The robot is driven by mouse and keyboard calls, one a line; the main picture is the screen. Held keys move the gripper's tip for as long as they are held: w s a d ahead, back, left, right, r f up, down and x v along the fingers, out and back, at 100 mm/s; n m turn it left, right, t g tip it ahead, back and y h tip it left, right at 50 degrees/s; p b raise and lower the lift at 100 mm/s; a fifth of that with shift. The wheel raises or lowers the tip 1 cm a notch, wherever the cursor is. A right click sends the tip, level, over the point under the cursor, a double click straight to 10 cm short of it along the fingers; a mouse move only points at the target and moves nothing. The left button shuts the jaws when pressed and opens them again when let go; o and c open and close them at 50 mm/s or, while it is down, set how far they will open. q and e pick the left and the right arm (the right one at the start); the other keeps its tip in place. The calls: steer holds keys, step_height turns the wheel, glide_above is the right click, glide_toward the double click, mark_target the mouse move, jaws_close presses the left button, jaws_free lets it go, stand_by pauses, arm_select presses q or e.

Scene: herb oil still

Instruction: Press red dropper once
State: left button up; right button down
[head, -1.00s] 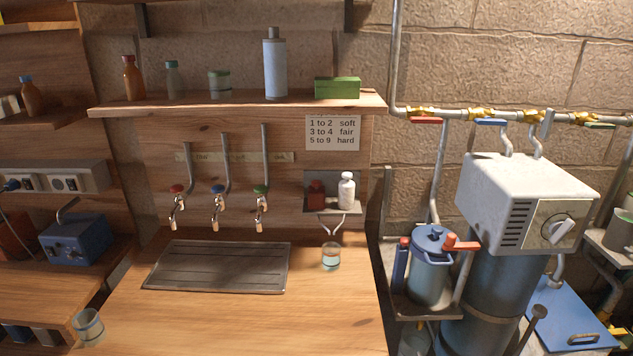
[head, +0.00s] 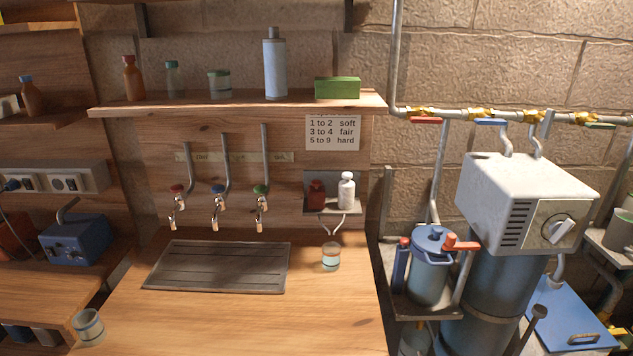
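The red dropper (head: 316,194) stands on a small wall bracket (head: 333,211) under the shelf, right of the taps. A white dropper (head: 347,190) stands close beside it on the right. Two thin spouts (head: 333,228) come down below the bracket and meet in a V. A small glass (head: 331,257) with some pale bluish liquid stands on the counter under the spouts. Neither of my grippers is in view.
Three taps with red, blue and green handles hang over a dark drain tray (head: 217,266). Another glass (head: 88,327) stands at the front left. A card (head: 333,132) reads "1 to 2 soft, 3 to 4 fair, 5 to 9 hard". The front counter is clear.

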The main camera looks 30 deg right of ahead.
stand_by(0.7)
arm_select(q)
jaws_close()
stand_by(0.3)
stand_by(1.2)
